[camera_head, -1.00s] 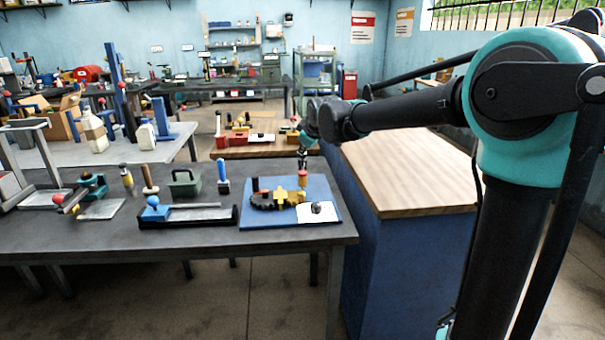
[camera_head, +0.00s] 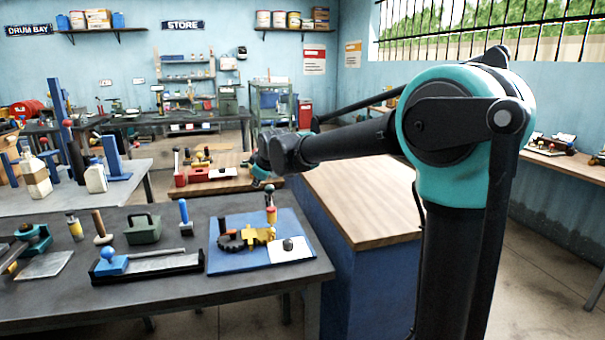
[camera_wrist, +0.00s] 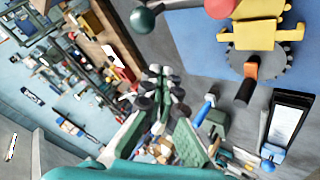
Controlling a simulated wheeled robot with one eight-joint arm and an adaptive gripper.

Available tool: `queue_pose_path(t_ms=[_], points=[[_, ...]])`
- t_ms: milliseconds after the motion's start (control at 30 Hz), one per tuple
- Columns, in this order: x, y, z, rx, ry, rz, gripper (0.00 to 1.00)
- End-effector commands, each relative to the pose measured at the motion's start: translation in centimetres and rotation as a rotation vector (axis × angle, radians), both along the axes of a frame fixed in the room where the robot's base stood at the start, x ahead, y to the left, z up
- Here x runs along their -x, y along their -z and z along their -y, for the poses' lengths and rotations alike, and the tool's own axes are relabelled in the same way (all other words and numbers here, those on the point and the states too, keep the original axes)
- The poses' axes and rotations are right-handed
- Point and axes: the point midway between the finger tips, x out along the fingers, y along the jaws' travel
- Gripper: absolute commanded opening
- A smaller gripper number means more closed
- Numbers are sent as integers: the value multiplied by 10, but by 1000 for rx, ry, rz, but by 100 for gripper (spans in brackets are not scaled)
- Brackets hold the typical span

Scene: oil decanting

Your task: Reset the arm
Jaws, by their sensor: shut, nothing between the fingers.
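My arm reaches leftward across the head view, and its teal wrist hangs past the wooden-topped cabinet, over the far side of the blue board. My gripper (camera_wrist: 160,74) shows in the wrist view with its dark fingertips together and nothing between them. In the head view the gripper is small and hard to make out. The blue board (camera_head: 225,261) carries a dark toothed ring (camera_head: 230,242), a yellow block piece (camera_head: 258,235) and a white card (camera_head: 292,252). The yellow piece also shows in the wrist view (camera_wrist: 250,34), apart from the fingers.
The dark workbench (camera_head: 180,302) holds a blue-knobbed tool on a black tray (camera_head: 148,264), a green box (camera_head: 143,229) and several upright handles. The wooden-topped cabinet (camera_head: 365,205) stands close under my arm. Open floor (camera_head: 535,270) shows at the right.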

Motion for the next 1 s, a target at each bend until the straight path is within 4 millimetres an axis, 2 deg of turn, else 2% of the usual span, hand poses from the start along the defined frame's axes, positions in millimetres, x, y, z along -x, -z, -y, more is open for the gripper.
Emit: queue_pose_path(t_ms=[33, 367, 467, 667, 767, 867, 1000], points=[[0, 0, 0, 0, 0, 0, 0], [14, 22, 51, -26, 103, -58, 0], [22, 31, 72, -39, 149, -85, 0], [50, 60, 131, -77, 285, -155, 0], [74, 82, 171, -105, 384, -204, 0], [110, 110, 218, -142, 514, -266, 0], [174, 154, 279, -206, 716, -355, 0]])
